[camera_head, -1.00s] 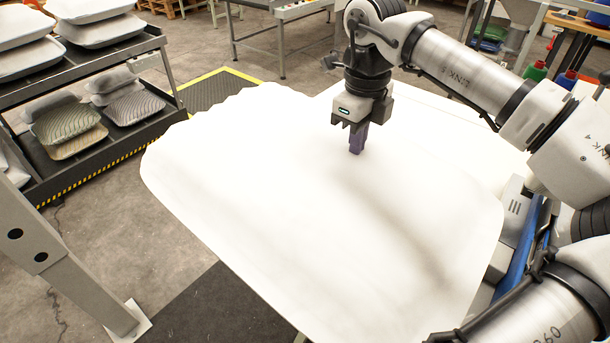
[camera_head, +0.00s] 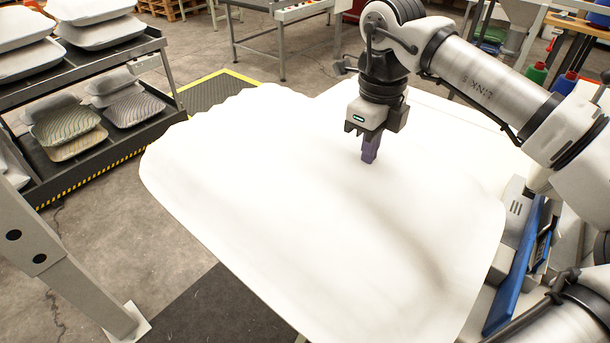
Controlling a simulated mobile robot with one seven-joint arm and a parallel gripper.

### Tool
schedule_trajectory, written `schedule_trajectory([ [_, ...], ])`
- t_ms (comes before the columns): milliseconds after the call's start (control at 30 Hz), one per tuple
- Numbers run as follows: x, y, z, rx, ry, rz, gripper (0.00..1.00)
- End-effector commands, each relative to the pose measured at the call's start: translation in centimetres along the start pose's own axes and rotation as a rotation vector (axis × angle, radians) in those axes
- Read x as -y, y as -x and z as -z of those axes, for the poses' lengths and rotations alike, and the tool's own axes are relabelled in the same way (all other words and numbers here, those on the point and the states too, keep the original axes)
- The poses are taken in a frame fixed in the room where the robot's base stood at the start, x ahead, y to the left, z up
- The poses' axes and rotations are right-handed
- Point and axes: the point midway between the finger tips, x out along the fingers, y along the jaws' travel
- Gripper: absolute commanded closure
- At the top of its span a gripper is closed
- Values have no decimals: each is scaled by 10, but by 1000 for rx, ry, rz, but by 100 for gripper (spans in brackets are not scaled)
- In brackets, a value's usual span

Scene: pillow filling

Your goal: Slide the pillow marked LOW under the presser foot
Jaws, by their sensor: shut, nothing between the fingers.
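A large white pillow (camera_head: 290,220) lies flat and fills the middle of the view, overexposed so that no LOW mark can be read on it. My gripper (camera_head: 369,158) points down at the far part of the white surface, its purple fingers shut with nothing between them. The fingertips are at or just above the cloth; I cannot tell if they touch. No presser foot can be made out. A grey and blue machine part (camera_head: 517,250) shows at the right, beside the pillow's right edge, partly hidden by my arm.
A dark rack (camera_head: 95,150) at the left holds several white and patterned pillows. A grey metal post (camera_head: 65,255) stands at the lower left. A grey table (camera_head: 280,15) stands at the back. Green and blue bottles (camera_head: 537,73) stand at the right back.

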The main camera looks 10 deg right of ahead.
Motion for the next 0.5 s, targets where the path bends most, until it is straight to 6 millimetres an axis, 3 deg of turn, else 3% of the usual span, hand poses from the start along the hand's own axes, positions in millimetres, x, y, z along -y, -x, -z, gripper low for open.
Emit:
schedule_trajectory([
  [500,-2,0,17,0,-1,0,100],
])
